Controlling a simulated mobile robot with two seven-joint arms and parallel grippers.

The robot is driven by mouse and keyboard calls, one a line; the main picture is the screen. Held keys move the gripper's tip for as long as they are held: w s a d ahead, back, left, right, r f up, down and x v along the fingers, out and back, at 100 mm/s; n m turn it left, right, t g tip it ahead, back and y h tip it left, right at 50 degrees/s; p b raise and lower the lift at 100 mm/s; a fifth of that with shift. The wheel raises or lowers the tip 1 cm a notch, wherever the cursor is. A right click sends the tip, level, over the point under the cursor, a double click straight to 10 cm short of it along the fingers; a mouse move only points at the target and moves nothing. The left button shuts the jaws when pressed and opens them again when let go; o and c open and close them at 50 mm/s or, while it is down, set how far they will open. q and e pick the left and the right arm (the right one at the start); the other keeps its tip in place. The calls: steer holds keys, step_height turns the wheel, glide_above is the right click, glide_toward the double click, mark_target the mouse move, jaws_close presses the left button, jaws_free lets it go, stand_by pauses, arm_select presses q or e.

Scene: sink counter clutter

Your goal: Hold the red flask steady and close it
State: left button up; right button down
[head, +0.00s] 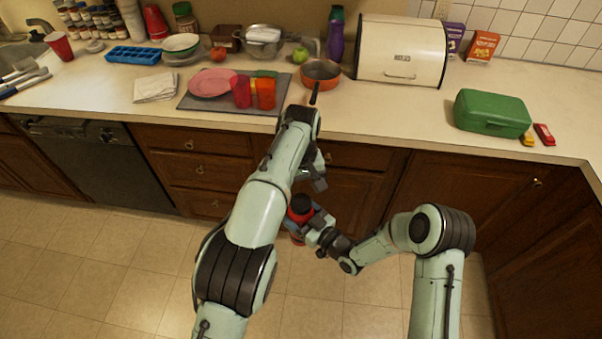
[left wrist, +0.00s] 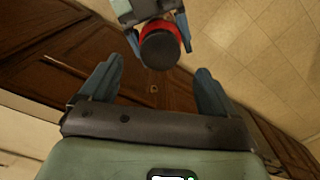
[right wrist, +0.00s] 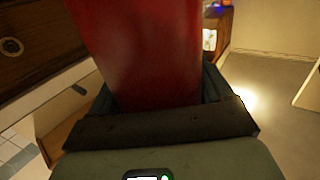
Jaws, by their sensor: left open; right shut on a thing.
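The red flask (head: 297,238) is held off the counter, over the floor in front of the cabinets. Its black lid (head: 301,203) sits on top, and the lid also shows in the left wrist view (left wrist: 160,48); I cannot tell whether it is tight. My right gripper (head: 312,226) is shut on the flask's body, whose red side (right wrist: 140,45) fills the upper middle of the right wrist view. My left gripper (head: 316,180) is open and empty, just above the lid. In the left wrist view the lid appears between and beyond its fingertips, apart from them.
The counter behind holds an orange pan (head: 320,73) with its handle toward me, a grey mat (head: 205,103) with a pink plate and cups, a bread box (head: 402,52) and a green box (head: 491,112). Wooden cabinets (head: 345,190) stand close behind the flask. The tiled floor is clear.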

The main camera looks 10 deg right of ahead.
arm_select(q)
step_height(320, 180, up, 6)
stand_by(0.8)
steer(key=w+a+f, duration=0.2)
steer(key=a+f, duration=0.1)
steer(key=f, duration=0.2)
steer(key=w+a+f, duration=0.3)
steer(key=f, duration=0.3)
steer(key=s+a+f, duration=0.2)
steer(key=a+f, duration=0.2)
steer(key=f, duration=0.4)
steer(key=s+a+f, duration=0.2)
steer(key=a+f, duration=0.2)
steer(key=f, duration=0.5)
steer(key=s+a+f+n+g+h, duration=0.1)
steer(key=s+a+f, duration=0.2)
steer(key=s+f, duration=0.55)
steer(key=s+a+f+h, duration=0.1)
steer(key=s+a+f, duration=0.1)
steer(key=s+f, duration=0.7)
steer(key=s+d+r+n+h, duration=0.1)
steer(key=s+r, duration=0.1)
steer(key=s, duration=1.4)
steer(key=shift+s+d+h, duration=0.3)
steer(key=shift+s+d, duration=0.1)
